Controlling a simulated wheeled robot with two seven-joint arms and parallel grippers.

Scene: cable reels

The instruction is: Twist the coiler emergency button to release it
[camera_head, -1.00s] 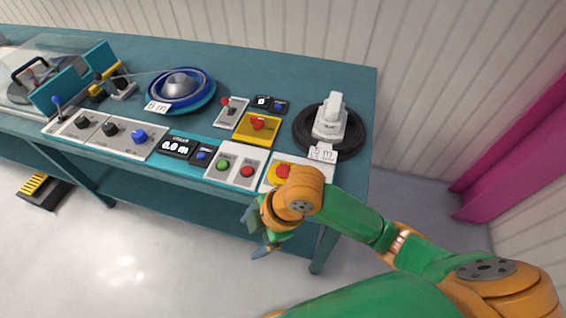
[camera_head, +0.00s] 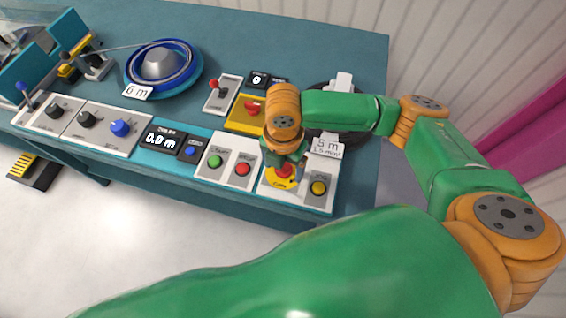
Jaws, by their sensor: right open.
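The red emergency button (camera_head: 284,170) sits on a yellow disc on a pale panel at the front right of the bench, partly hidden by my right gripper. My right gripper (camera_head: 286,166) points down right over this button, its fingers open on either side of it or just above it. I cannot tell whether the fingers touch the button. My left gripper is not in view.
A green and a red button (camera_head: 242,169) are just left, a yellow button (camera_head: 319,187) just right. Behind are a yellow box with a red knob (camera_head: 252,108), a lever switch (camera_head: 220,93) and a black reel (camera_head: 352,138) with a white tag (camera_head: 325,148). A blue reel (camera_head: 165,66) stands further left.

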